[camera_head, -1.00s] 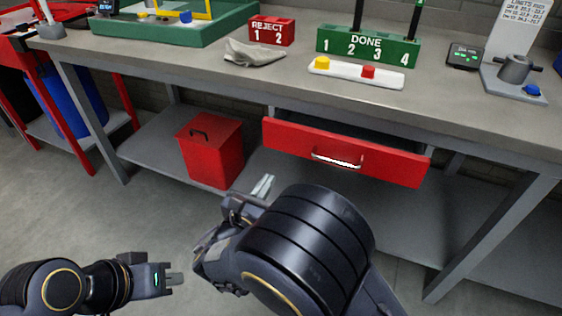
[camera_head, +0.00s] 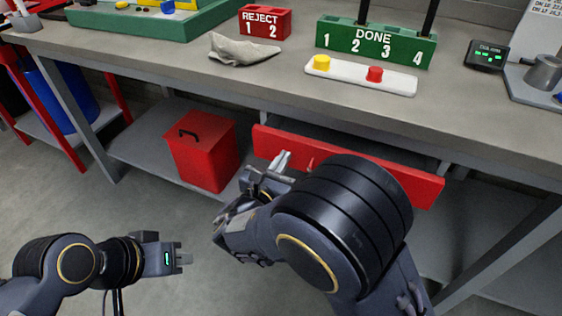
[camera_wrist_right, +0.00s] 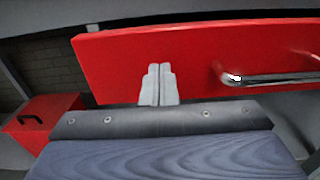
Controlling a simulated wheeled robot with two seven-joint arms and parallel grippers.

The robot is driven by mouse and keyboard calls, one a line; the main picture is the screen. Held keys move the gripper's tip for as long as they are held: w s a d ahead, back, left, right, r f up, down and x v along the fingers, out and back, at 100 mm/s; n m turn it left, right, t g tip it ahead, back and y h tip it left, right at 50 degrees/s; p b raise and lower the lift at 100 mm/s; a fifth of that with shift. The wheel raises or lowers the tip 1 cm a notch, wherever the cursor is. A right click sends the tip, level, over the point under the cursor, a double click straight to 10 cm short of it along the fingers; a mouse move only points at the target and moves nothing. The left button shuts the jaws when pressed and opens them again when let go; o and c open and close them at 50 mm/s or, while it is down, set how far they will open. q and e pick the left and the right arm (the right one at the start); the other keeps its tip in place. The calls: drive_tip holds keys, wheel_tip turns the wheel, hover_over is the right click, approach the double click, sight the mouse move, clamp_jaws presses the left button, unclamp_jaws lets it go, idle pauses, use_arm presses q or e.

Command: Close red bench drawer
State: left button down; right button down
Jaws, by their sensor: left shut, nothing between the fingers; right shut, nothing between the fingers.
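The red bench drawer (camera_head: 400,180) hangs under the bench top and stands out from it, with a dark gap behind its front panel. In the right wrist view the drawer front (camera_wrist_right: 200,58) fills the upper part, with its silver handle (camera_wrist_right: 270,78) to the right of my fingers. My right gripper (camera_head: 283,160) is shut and empty, in front of the left part of the drawer front. Its fingertips (camera_wrist_right: 158,70) overlap the panel; I cannot tell whether they touch it. My left gripper (camera_head: 186,260) is shut and empty, low at the left, away from the drawer.
A red box with a black handle (camera_head: 205,155) stands on the lower shelf left of the drawer. The bench top (camera_head: 290,75) holds a grey cloth (camera_head: 243,50), a green DONE rack (camera_head: 375,45) and a white tray (camera_head: 400,83). Bench legs (camera_head: 70,120) flank the space.

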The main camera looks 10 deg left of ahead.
sight(291, 147)
drive_tip(key=x, duration=0.4)
drive_tip(key=shift+w+d, duration=0.15)
drive_tip(key=shift+w, duration=0.15)
drive_tip(key=shift+r, duration=0.15)
drive_tip(key=shift+d, duration=0.1)
